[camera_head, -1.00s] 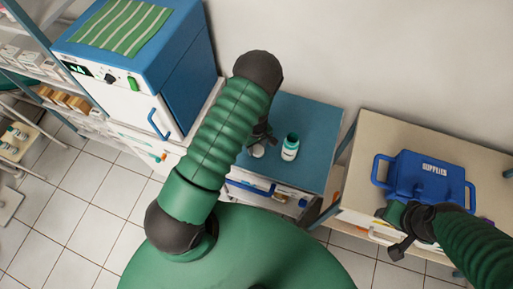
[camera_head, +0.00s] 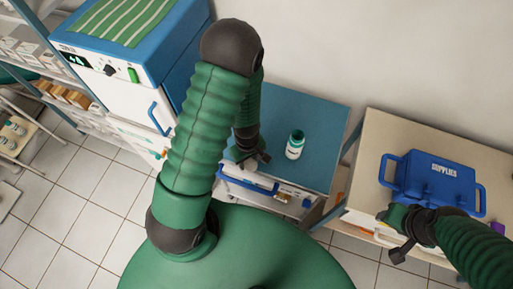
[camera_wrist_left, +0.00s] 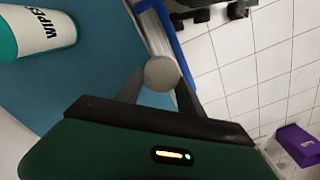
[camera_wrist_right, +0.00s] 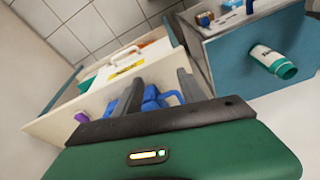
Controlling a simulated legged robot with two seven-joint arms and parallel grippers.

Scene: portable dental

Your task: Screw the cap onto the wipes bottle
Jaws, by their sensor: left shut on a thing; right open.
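The wipes bottle (camera_head: 294,147) is white with a teal top and stands upright on the blue cabinet top. It shows at the upper left of the left wrist view (camera_wrist_left: 42,30) and in the right wrist view (camera_wrist_right: 268,60). My left gripper (camera_head: 249,159) is shut on a round, pale grey cap (camera_wrist_left: 161,73). It holds the cap to the left of the bottle and apart from it, near the cabinet's front edge. My right gripper (camera_head: 391,232) is open, in front of the blue supplies case (camera_head: 437,182), far from the bottle.
The blue cabinet top (camera_head: 322,120) is clear around the bottle. The beige table (camera_head: 385,135) with the supplies case stands to the right. A blue and white appliance (camera_head: 125,70) with a striped green cloth stands at left, with shelves beyond it.

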